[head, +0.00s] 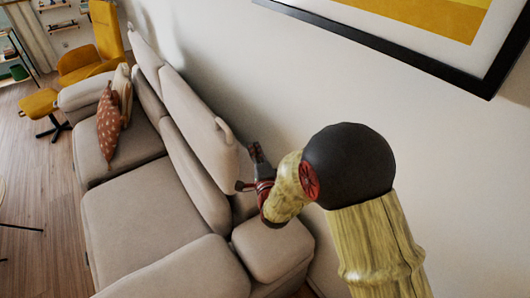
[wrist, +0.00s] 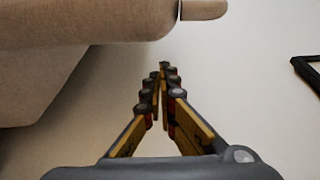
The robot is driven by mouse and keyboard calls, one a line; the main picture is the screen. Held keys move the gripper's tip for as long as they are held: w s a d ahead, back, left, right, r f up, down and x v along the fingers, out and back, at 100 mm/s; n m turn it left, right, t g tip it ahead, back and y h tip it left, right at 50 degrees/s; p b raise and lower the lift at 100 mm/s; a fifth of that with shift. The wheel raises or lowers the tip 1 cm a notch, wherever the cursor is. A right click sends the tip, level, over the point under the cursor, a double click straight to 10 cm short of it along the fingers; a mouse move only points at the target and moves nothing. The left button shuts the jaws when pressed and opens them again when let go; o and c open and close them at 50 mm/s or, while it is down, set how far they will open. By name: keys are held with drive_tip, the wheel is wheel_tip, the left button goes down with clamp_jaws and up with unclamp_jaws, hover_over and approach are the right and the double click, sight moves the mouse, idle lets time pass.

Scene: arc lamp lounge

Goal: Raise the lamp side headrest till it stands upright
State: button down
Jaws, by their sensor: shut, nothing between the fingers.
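The beige sofa (head: 150,215) stands along the wall. Its near headrest (head: 195,115) rises above the back cushion, close to upright, with a small tab on its rear edge. The far headrest (head: 146,55) also stands up behind its cushion. No lamp shows, so I cannot tell by it which headrest is the lamp side one. My gripper (head: 254,150) is behind the near headrest's right end, between it and the wall. In the wrist view my gripper (wrist: 162,72) is shut and empty, below the beige headrest edge (wrist: 90,25) and its tab (wrist: 203,10), apart from them.
The white wall (head: 300,85) with a framed picture (head: 390,48) is close on the right. A yellow armchair (head: 92,55) and footstool (head: 38,103) stand beyond. Wooden floor (head: 35,190) is open at left.

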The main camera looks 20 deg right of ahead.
sight(244, 149)
drive_tip(key=shift+s+a+r+b, duration=0.1)
drive_tip(key=shift+s+a+r, duration=0.05)
drive_tip(key=shift+a, duration=0.4)
drive_tip(key=shift+s+a+r+b, duration=0.1)
drive_tip(key=shift+a, duration=0.45)
drive_tip(key=shift+s+a+r+b, duration=0.1)
drive_tip(key=shift+s+a+r, duration=0.05)
drive_tip(key=shift+a, duration=0.4)
drive_tip(key=shift+s+f, duration=0.1)
